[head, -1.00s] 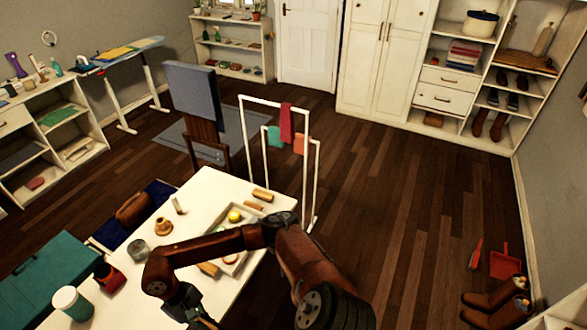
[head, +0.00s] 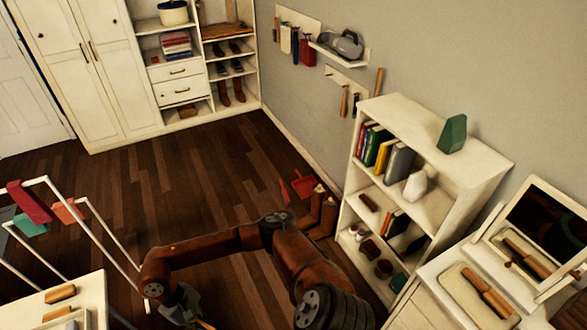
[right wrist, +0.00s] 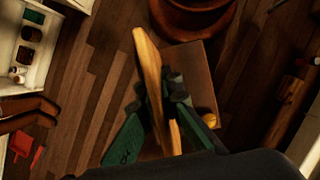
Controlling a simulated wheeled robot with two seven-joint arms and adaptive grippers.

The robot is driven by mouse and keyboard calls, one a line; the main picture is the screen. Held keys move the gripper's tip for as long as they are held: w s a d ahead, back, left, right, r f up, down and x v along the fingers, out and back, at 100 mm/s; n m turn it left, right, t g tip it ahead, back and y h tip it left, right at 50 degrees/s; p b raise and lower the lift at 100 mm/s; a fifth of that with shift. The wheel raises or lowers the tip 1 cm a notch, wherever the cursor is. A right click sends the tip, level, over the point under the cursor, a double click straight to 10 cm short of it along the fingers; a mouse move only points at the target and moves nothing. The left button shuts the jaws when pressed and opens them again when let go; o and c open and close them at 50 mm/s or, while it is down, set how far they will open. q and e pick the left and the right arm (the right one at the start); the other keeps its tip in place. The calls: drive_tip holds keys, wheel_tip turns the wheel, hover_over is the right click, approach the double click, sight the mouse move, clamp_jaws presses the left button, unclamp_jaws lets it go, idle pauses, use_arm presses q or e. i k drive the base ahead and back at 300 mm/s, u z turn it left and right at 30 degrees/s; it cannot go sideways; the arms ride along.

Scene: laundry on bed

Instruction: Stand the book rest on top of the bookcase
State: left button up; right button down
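The white bookcase (head: 432,185) stands against the wall at the right of the head view, with books and small things on its shelves. A green angular block (head: 452,134) stands on its top, toward the back; the top around it is bare. My right gripper (right wrist: 160,98) is shut on a thin, light wooden piece, apparently the book rest (right wrist: 148,65), held edge-on to the wrist camera. In the head view my right gripper (head: 185,308) is low, left of and well apart from the bookcase, and only a sliver of the wooden piece shows. My left gripper is out of view.
A white table corner (head: 90,300) and a drying rack (head: 95,225) are at the left. Boots (head: 322,210) and a red dustpan (head: 303,186) lie on the floor left of the bookcase. A white cabinet (head: 440,290) stands right of it. The wooden floor between is open.

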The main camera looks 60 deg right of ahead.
sight(413, 124)
drive_tip(key=z, duration=1.5)
drive_tip(key=i, duration=2.95)
drive_tip(key=z, duration=0.75)
